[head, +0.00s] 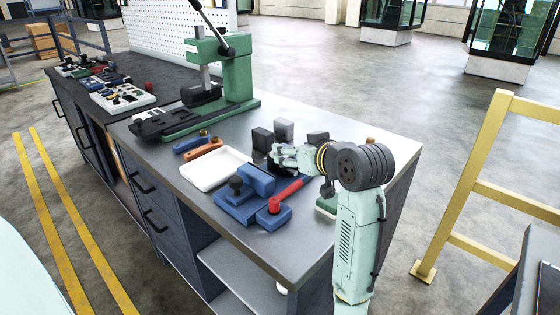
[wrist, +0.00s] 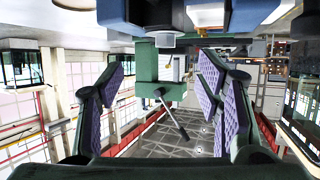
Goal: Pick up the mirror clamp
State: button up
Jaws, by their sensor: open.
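My gripper (head: 276,157) is low over the right part of the bench, pointing left towards the press. In the wrist view my gripper (wrist: 163,82) is open, with a gap between its purple pads. No part is plainly marked as the mirror clamp, so I cannot tell which it is. Candidates in front of the gripper are a blue fixture with a black knob (head: 235,188) and a blue block with a red handle (head: 287,192). Dark blocks (head: 262,138) stand just behind the gripper. Part of the bench near the gripper is hidden by my arm.
A green press (head: 238,72) with a long lever stands at the back of the steel bench top (head: 290,105). A white tray (head: 212,170), an orange part (head: 203,150) and a blue part (head: 190,143) lie left of the gripper. A yellow rail (head: 470,180) stands at right.

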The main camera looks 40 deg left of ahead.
jog(key=shift+x, duration=0.8)
jog(key=x, duration=0.1)
jog(key=p+x, duration=0.1)
jog(key=x, duration=0.1)
jog(key=p+x, duration=0.1)
jog(key=shift+s+a+f, duration=0.15)
jog(key=shift+s+a, duration=0.05)
jog(key=shift+w+a+f, duration=0.25)
jog(key=shift+a+f, duration=0.05)
jog(key=shift+a, duration=0.05)
jog(key=shift+c, duration=0.5)
